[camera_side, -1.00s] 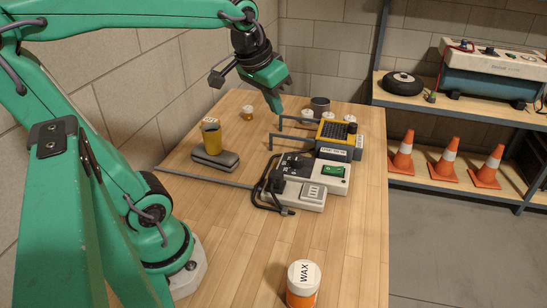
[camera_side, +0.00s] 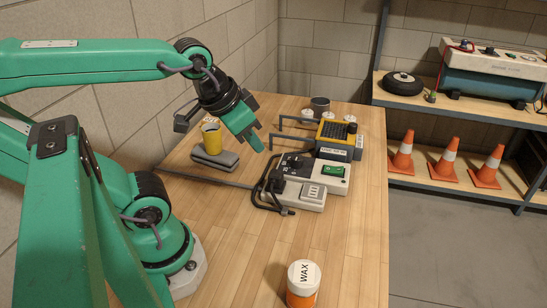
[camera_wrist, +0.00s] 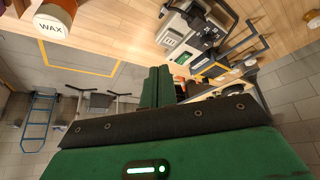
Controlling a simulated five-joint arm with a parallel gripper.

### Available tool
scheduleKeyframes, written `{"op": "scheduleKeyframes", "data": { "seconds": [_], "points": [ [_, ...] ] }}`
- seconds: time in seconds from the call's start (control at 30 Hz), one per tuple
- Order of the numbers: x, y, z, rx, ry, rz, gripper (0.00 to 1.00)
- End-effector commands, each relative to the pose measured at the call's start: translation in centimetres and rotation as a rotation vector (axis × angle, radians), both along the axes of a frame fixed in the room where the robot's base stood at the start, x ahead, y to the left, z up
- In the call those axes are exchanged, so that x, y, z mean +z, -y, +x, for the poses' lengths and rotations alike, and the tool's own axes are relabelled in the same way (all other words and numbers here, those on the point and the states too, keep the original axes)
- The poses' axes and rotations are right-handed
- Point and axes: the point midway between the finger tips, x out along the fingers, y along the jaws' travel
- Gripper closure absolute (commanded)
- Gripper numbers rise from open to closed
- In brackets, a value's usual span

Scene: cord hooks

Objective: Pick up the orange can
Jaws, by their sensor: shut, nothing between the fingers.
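The orange can (camera_side: 301,294) has a white lid marked WAX and stands upright near the front of the wooden table in the side view. It also shows at the top left edge of the wrist view (camera_wrist: 67,7), partly cut off, with its white lid (camera_wrist: 48,27) toward the camera. My gripper (camera_side: 258,147) is shut and empty above the middle of the table, well behind the can and to its left. Its green fingers (camera_wrist: 156,86) are together in the wrist view. Nothing touches the can.
A yellow cup (camera_side: 211,137) stands on a grey block (camera_side: 215,162) left of my gripper. A white device (camera_side: 326,173) with a black cord and a yellow-grey meter (camera_side: 337,138) stand to the right. The table around the can is clear.

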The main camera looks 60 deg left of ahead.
Motion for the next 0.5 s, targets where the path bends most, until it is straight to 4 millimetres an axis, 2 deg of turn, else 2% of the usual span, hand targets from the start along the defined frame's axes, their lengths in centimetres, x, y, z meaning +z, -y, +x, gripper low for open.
{"op": "scheduleKeyframes", "data": {
  "seconds": [0.2, 0.5],
  "points": [
    [0.02, -0.01, 0.01, 0.001, 0.0, 0.0, 1.0],
    [0.02, -0.02, 0.02, 0.001, 0.0, 0.0, 0.41]
  ]
}}
